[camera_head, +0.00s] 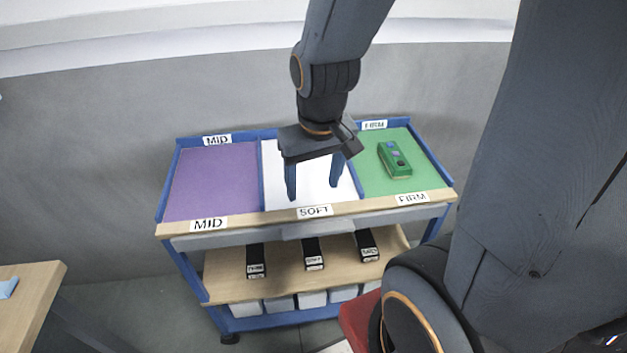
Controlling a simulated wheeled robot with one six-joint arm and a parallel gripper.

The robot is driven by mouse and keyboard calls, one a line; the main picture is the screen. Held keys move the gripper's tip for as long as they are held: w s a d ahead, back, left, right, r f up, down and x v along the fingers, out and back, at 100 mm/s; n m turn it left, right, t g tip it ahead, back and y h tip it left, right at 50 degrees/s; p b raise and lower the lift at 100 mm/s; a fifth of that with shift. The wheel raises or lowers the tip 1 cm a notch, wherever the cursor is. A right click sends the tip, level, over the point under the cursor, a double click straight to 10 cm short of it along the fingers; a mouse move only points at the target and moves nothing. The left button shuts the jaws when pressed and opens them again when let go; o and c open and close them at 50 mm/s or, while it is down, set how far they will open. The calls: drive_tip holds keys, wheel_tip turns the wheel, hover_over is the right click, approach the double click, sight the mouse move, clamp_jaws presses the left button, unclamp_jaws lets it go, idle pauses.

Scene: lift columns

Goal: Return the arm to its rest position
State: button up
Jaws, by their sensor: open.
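My gripper (313,192) hangs with its two blue fingers pointing down, apart and with nothing between them. It is in front of or above the white middle section of the cart's top, behind the SOFT label (314,212). My arm reaches in from the top of the view and its large links fill the right side. A green device (395,159) with a small blue patch lies on the green section (411,186) at the right, apart from my gripper.
The blue-framed cart (180,266) has a purple MID section (212,183) at the left, which is empty. Its wooden lower shelf (226,289) holds several labelled black items, with white bins below. A wooden table corner (33,300) stands at the lower left. A grey wall (90,130) runs behind.

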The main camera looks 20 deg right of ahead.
drive_tip(key=shift+f, duration=0.1)
wheel_tip(320, 180, down, 3)
drive_tip(key=b, duration=0.3)
drive_tip(key=shift+w, duration=0.1)
idle(0.8)
